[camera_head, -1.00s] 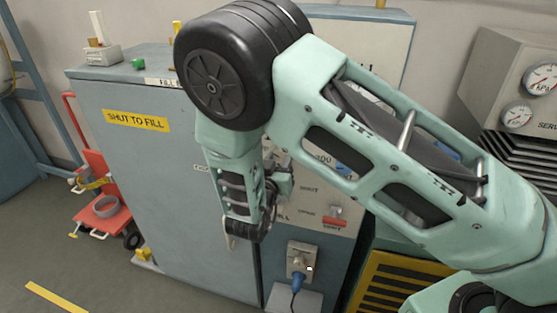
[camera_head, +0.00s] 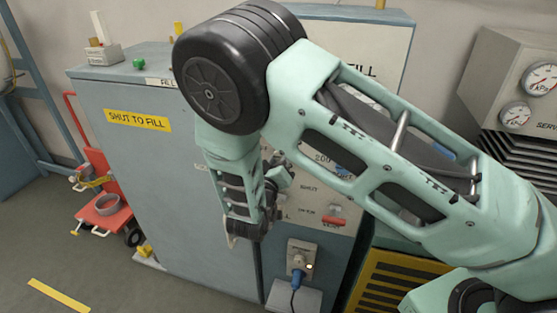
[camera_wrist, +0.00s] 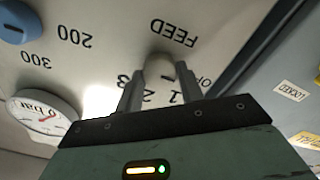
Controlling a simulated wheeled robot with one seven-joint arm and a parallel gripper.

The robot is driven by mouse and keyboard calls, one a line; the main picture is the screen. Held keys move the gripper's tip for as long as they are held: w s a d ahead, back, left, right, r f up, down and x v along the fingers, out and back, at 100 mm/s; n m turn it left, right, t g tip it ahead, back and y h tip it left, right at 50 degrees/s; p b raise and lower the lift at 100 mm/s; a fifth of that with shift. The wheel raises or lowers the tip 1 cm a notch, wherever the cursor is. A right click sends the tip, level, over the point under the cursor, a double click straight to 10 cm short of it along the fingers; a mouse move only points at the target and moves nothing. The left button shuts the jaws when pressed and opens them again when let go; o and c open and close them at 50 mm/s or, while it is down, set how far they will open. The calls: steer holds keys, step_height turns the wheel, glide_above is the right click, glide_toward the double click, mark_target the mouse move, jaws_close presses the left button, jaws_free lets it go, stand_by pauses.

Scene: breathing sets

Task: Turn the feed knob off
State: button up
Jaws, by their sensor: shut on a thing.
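The feed knob (camera_wrist: 160,67) is a pale, rounded grip on the panel, beneath the FEED label in the wrist view, where the lettering is upside down. Marks 3, 2, 1 and a partly covered OFF run around it. My gripper (camera_wrist: 161,77) is shut on the knob, one finger on each side. The fingers hide part of the scale, and I cannot tell exactly which mark the knob points to. In the head view my gripper (camera_head: 279,178) is at the panel front, partly behind my arm, and the knob cannot be made out there.
A blue knob (camera_wrist: 13,22) and a round bar gauge (camera_wrist: 43,118) are on the same panel. In the head view a red lever (camera_head: 334,221) and a socket with a blue plug (camera_head: 297,278) are below.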

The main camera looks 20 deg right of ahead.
steer(key=o, duration=1)
steer(key=b+v, duration=0.5)
steer(key=v, duration=1.2)
steer(key=shift+s+a, duration=0.1)
steer(key=shift+s, duration=0.1)
steer(key=shift+w, duration=0.1)
